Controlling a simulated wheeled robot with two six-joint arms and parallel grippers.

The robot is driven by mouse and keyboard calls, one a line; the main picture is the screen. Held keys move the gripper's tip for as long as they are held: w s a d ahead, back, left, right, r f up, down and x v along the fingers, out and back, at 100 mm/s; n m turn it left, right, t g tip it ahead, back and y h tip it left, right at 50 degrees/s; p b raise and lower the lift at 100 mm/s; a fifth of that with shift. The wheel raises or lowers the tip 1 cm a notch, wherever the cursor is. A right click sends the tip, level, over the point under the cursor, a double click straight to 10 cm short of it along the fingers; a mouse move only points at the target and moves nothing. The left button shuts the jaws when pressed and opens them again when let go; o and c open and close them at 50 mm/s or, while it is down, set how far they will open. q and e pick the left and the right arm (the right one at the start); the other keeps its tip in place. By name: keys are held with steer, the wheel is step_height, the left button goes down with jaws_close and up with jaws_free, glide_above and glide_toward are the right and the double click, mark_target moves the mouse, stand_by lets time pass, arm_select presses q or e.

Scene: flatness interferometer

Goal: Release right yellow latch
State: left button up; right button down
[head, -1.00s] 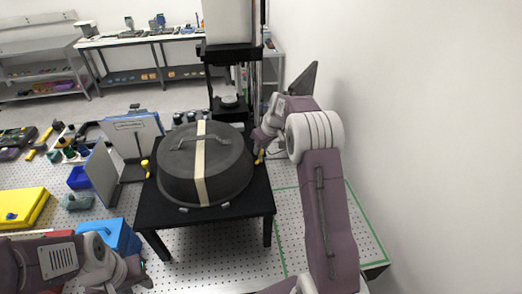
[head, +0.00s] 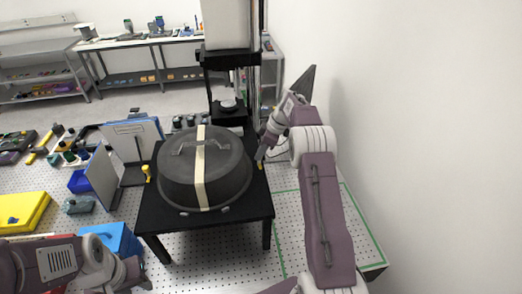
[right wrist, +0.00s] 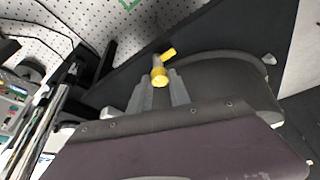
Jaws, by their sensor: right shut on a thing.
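The right yellow latch (head: 259,165) stands at the right edge of the black table (head: 232,218), beside the dark round lid. My right gripper (head: 261,154) is at this latch, and its fingers hide part of it. In the right wrist view, the yellow latch (right wrist: 160,74) sits between the tips of the two grey fingers (right wrist: 157,88), which are shut on it; its small lever points up and to the right. A second yellow latch (head: 147,172) stands upright at the table's left edge. My left gripper (head: 135,274) is low at the left, its jaws unclear.
The dark lid (head: 232,168) with a pale strap (head: 199,168) over it fills the middle of the table. A tall black column instrument (head: 228,58) stands behind. A white wall is close on the right.

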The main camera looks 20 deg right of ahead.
stand_by(0.5)
steer(key=c, duration=1.2)
jaws_free()
steer(key=shift+c, duration=0.2)
steer(key=shift+d+r, duration=0.1)
steer(key=shift+r, duration=0.15)
steer(key=v, duration=0.8)
steer(key=shift+r+b, duration=0.2)
steer(key=shift+b, duration=0.25)
